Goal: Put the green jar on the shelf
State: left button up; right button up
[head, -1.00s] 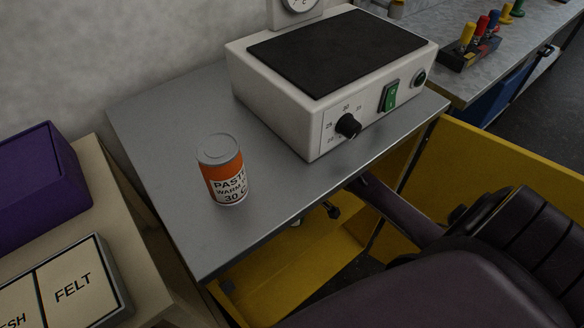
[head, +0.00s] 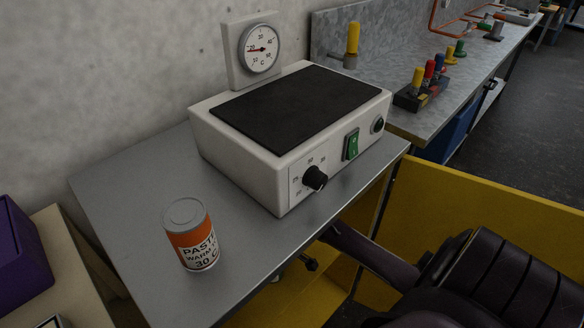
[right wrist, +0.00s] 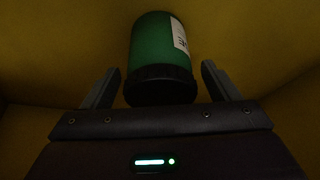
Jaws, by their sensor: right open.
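The green jar (right wrist: 158,48) shows in the right wrist view, with a black lid (right wrist: 160,85) towards my gripper and a white label on its side. My right gripper (right wrist: 160,74) is open, with one finger on each side of the jar's lid end. Small gaps show between the fingers and the jar. Yellow surfaces surround them. In the head view neither the jar nor a gripper shows; one of my dark arms reaches down at the lower right by the yellow panel. I cannot make out which surface is the shelf.
An orange paste can (head: 191,236) stands on a grey table (head: 130,200) beside a white warming plate unit (head: 240,160) with a dial gauge (head: 259,48) behind it. A yellow panel (head: 480,205) is at the right. A bench (head: 425,118) holds coloured plugs. A purple box (head: 20,255) is at the left.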

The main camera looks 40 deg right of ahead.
jog(key=shift+r, duration=0.35)
jog(key=p+v, duration=0.2)
jog(key=v, duration=0.3)
jog(key=s+d, duration=0.6)
jog(key=s, duration=0.5)
jog(key=s+a+f+m, duration=0.1)
jog(key=s+f+m, duration=0.15)
jog(key=f, duration=0.65)
jog(key=s+a+f+m, duration=0.1)
jog(key=s+f, duration=0.2)
jog(key=f, duration=0.6)
pick_arm(q)
jog(key=s, duration=0.2)
jog(key=s+a, duration=0.1)
jog(key=s, duration=0.1)
jog(key=shift+s, duration=0.4)
pick_arm(e)
jog(key=s+a+f+g+h, duration=0.1)
jog(key=s+a+f, duration=0.4)
jog(key=s+f, duration=0.3)
jog(key=s+a+f+g+h, duration=0.1)
jog(key=s+a+f, duration=0.4)
jog(key=s, duration=0.5)
notch_tip(320, 180, down, 3)
jog(key=shift+r+g, duration=0.15)
jog(key=shift+g, duration=0.35)
jog(key=shift+a+n, duration=0.15)
jog(key=shift+n, duration=0.1)
